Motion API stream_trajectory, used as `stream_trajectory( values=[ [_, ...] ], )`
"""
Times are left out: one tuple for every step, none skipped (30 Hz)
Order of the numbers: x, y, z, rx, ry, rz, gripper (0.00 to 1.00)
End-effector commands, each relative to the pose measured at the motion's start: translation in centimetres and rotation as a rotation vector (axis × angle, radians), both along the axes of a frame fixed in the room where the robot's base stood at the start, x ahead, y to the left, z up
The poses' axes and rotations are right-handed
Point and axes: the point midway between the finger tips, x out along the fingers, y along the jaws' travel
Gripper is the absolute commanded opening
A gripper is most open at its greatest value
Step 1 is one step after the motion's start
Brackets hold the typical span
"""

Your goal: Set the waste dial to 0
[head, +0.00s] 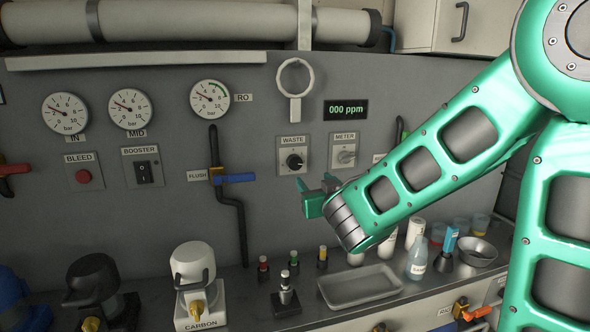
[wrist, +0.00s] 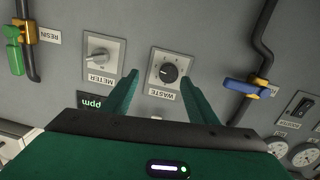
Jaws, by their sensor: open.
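The waste dial (head: 294,162) is a black round knob on a pale plate under a WASTE label, on the grey wall panel. In the wrist view the waste dial (wrist: 169,72) appears upside down, just beyond and between my fingertips. My gripper (head: 318,192) is open and empty, a little below and to the right of the dial in the head view. Its two green fingers (wrist: 158,82) show apart in the wrist view and do not appear to touch the knob. The scale marks around the knob are too small to read.
The METER knob (head: 345,156) is right of the dial. A blue-handled FLUSH valve (head: 233,178) is to the left, and a ring holder (head: 295,90) above. The display (head: 346,110) reads 000 ppm. A metal tray (head: 360,287) and several bottles stand on the counter below.

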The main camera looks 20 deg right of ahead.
Motion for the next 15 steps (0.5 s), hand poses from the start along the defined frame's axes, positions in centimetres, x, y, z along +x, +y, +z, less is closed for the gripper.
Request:
stream_trajectory(
  values=[
    [0.1, 0.9, 0.3, 0.0, -0.02, 0.022, 0.53],
    [0.2, 1.3, 0.4, 0.0, -0.03, 0.031, 0.53],
    [0.3, 1.6, 0.6, 0.001, -0.042, 0.041, 0.53],
    [0.4, 1.8, 0.7, 0.002, -0.046, 0.045, 0.53],
    [0.6, 1.9, 0.8, 0.002, -0.05, 0.048, 0.53],
    [0.8, 2.0, 0.8, 0.003, -0.053, 0.05, 0.53],
    [1.1, 2.0, 0.8, 0.004, -0.054, 0.051, 0.53],
    [1.4, 2.0, 0.9, 0.004, -0.055, 0.05, 0.53],
    [1.9, 2.0, 0.9, 0.004, -0.055, 0.049, 0.53],
    [2.4, 1.9, 0.8, 0.004, -0.053, 0.049, 0.53],
    [2.9, 1.9, 0.8, 0.005, -0.053, 0.048, 0.53],
    [3.6, 1.8, 0.9, 0.004, -0.054, 0.047, 0.53],
    [4.1, 1.9, 0.8, 0.005, -0.053, 0.048, 0.53],
    [4.7, 1.9, 0.8, 0.004, -0.053, 0.047, 0.53],
    [5.4, 1.8, 0.8, 0.005, -0.052, 0.047, 0.53]
  ],
)
